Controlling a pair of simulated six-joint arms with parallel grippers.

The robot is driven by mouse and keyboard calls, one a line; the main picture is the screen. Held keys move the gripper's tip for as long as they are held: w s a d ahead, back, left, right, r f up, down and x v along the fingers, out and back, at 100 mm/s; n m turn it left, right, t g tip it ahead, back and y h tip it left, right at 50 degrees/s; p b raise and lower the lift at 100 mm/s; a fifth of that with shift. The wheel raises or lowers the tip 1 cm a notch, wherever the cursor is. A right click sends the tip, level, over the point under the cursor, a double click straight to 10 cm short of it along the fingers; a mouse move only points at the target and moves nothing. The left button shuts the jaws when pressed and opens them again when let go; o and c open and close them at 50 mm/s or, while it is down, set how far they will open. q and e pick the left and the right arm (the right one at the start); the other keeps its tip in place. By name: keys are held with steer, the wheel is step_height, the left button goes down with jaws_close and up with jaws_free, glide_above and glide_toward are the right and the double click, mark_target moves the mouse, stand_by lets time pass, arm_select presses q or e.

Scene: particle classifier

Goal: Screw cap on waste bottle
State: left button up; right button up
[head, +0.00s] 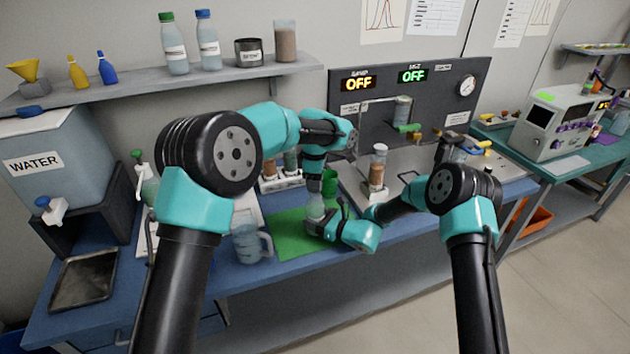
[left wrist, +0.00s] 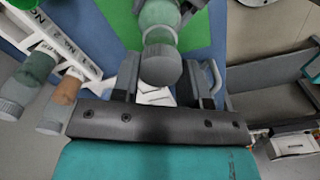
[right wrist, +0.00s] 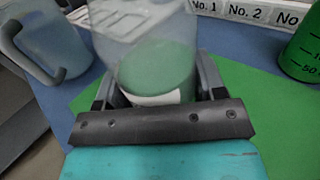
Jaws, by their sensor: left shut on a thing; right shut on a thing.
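The waste bottle (head: 315,208) is a clear, upright bottle on the green mat (head: 287,238) in the head view. My right gripper (head: 325,224) is shut on its body low down, from the right. The right wrist view shows the bottle (right wrist: 155,60) between the fingers, with a white label and green showing through. My left gripper (head: 314,192) points down above the bottle. In the left wrist view its fingers are shut on a grey round cap (left wrist: 161,66), lined up with the bottle (left wrist: 158,14). I cannot tell how far the cap is threaded.
A clear jug (head: 247,245) stands left of the mat. A green beaker (head: 329,182) stands just behind the grippers. A white numbered rack (left wrist: 70,58) with grey-capped bottles is close by. A capped bottle (head: 378,165) stands on the metal bench, right.

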arm_select(q)
steer(key=shift+f, duration=0.8)
steer(key=shift+f, duration=0.6)
stand_by(0.4)
